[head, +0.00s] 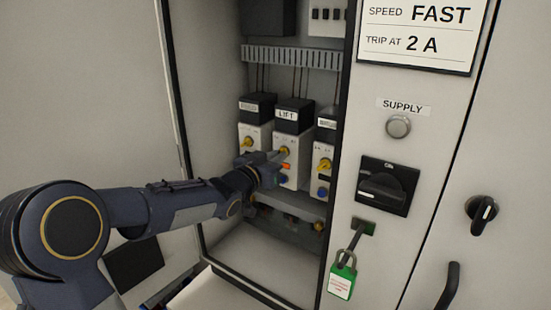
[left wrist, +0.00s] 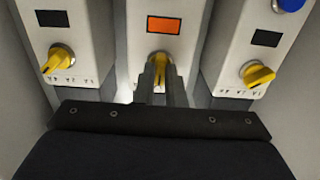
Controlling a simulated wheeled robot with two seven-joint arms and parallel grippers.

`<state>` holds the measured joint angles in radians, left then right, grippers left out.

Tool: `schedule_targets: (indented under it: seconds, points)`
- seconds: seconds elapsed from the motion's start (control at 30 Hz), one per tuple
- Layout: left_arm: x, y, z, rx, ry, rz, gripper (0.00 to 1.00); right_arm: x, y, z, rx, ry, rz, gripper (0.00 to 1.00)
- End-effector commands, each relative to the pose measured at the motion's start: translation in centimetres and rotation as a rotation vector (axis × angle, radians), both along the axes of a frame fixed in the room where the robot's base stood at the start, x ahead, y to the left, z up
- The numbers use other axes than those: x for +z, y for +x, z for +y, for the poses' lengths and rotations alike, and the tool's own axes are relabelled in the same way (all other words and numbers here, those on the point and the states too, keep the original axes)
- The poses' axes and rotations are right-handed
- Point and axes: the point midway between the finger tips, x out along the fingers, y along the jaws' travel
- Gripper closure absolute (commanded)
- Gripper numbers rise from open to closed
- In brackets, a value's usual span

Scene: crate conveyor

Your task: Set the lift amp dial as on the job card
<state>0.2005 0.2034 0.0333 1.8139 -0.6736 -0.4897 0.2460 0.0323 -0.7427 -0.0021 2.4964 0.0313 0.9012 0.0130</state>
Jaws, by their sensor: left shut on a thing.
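The lift unit (head: 291,116), labelled LIFT, is the middle of three white units in the open cabinet. Its yellow amp dial (head: 284,150) also shows in the left wrist view (left wrist: 160,57), partly hidden by my fingers. My left gripper (head: 277,158) is shut on this dial; the fingers (left wrist: 158,76) straddle it from in front. The dial's scale marks are covered, so its setting cannot be read. An orange window (left wrist: 163,25) is lit on this unit. The job card (head: 420,32) reads SPEED FAST and TRIP AT 2 A.
Neighbouring units with yellow dials (head: 247,141) (head: 324,165) stand close on both sides; their windows are dark. The cabinet's right edge post is near. On the front panel are a SUPPLY lamp (head: 398,126), a black rotary switch (head: 386,186) and a green padlock (head: 342,279).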

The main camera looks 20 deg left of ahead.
Motion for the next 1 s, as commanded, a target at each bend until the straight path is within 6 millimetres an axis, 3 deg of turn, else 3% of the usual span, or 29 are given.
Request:
schedule_targets:
  seconds: [0.03,0.2,0.53,1.0]
  points:
    - [0.0,0.0,0.0,0.000,0.000,0.001,0.89,0.0,0.0,0.0,0.000,0.000,0.000,0.64]
    - [0.0,0.0,0.0,0.000,0.001,0.001,0.68,0.0,0.0,0.0,0.000,0.000,0.000,0.64]
    - [-0.1,-0.4,0.1,0.001,0.001,0.000,0.68,-0.2,0.0,0.0,0.000,0.000,0.000,0.64]
    - [0.0,-7.2,1.1,0.002,0.002,0.000,0.68,-1.2,0.0,0.0,0.000,0.000,0.000,0.64]
